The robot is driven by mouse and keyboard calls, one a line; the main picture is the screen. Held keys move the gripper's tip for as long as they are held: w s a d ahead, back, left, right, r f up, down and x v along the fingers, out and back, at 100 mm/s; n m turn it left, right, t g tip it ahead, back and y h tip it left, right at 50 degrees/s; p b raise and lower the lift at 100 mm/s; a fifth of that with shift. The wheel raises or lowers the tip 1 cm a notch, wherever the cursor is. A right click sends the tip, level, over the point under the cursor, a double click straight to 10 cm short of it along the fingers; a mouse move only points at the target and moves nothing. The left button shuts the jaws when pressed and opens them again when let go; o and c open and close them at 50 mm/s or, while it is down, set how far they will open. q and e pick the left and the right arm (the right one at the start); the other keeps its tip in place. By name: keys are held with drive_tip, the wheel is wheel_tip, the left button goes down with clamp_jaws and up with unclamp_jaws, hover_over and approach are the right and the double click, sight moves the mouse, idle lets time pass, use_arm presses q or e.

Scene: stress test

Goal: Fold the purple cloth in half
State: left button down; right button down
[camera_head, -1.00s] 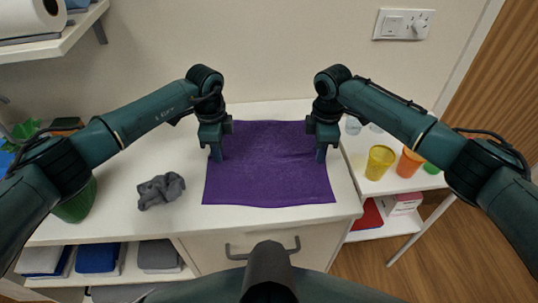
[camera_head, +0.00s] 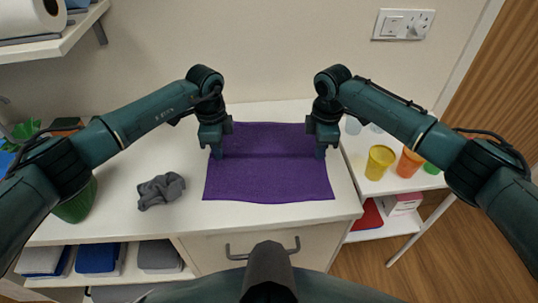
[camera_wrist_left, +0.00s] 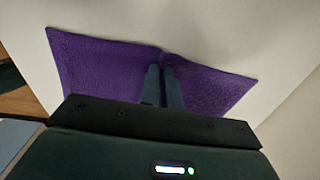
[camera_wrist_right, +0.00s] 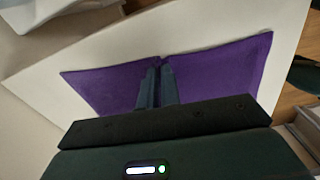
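The purple cloth (camera_head: 268,182) lies spread on the white counter, with a crease running across it between my two grippers. My left gripper (camera_head: 216,154) is at the cloth's left edge, about midway along it. In the left wrist view its fingers (camera_wrist_left: 162,82) are close together, with the cloth pinched up at their tips. My right gripper (camera_head: 320,154) is at the right edge at about the same depth. In the right wrist view its fingers (camera_wrist_right: 157,82) are also close together on gathered cloth. The arms hide small parts of the cloth's edges.
A crumpled grey cloth (camera_head: 161,190) lies on the counter (camera_head: 130,222) to the left. A yellow cup (camera_head: 380,162) and an orange cup (camera_head: 409,163) stand on a lower surface to the right. A shelf (camera_head: 50,45) overhangs at upper left.

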drive_tip(key=shift+f, duration=0.1)
